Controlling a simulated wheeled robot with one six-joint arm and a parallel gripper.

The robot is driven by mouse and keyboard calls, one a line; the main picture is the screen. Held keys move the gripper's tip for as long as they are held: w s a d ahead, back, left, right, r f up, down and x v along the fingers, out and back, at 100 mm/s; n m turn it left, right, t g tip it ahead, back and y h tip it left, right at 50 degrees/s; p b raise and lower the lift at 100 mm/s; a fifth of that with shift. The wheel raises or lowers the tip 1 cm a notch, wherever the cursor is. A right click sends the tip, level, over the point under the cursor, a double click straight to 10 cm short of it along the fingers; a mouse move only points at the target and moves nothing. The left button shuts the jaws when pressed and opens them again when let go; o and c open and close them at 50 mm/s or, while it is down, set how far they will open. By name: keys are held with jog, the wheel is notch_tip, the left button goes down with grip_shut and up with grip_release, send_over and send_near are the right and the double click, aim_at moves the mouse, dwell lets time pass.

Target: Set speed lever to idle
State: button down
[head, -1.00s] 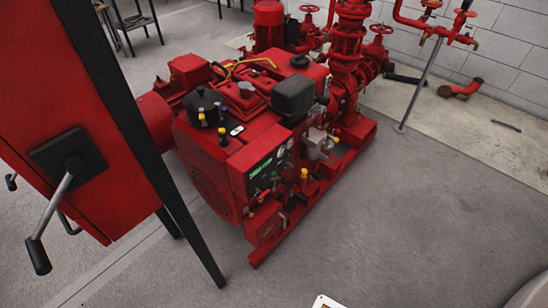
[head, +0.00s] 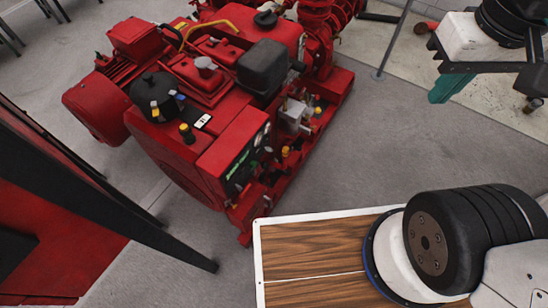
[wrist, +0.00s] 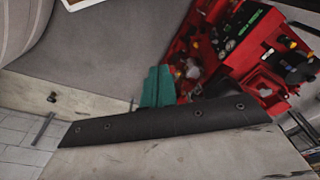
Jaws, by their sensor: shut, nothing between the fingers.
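The red pumpset engine (head: 215,110) stands left of centre in the head view, with a dark instrument panel (head: 245,165) on its near end. Small knobs in yellow, black and red sit around the panel, including a yellow-topped one (head: 285,152). I cannot tell which of these small parts is the speed lever. My gripper (head: 438,96) has teal fingers, shut and empty, at the upper right, apart from the engine. In the wrist view the teal fingers (wrist: 157,72) show in front of the red engine parts and panel (wrist: 240,28).
A red cabinet (head: 50,235) with a dark frame post (head: 110,205) stands at the left. Red pipework (head: 322,35) rises behind the engine. A thin grey pole (head: 393,40) stands right of it. Grey floor (head: 370,125) is clear between the engine and my arm.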

jog(key=shift+w, duration=0.1)
jog(key=w+a+f+m+g+y, duration=0.3)
jog(key=w+a+f+m+y, duration=0.15)
jog(key=w+f, duration=0.55)
jog(key=w+a+f+m+g+y, duration=0.25)
jog(key=w+f+m, duration=0.25)
jog(key=w+f, duration=0.45)
notch_tip(320, 180, down, 30)
jog(key=w+a+m+t+y, duration=0.1)
jog(key=m+y, duration=0.3)
jog(key=m, duration=0.6)
jog(key=shift+w+a+f+t+y, duration=0.2)
jog(key=shift+t+y, duration=0.1)
jog(key=shift+t, duration=0.25)
jog(key=shift+s+m, duration=0.1)
jog(key=shift+m, duration=0.15)
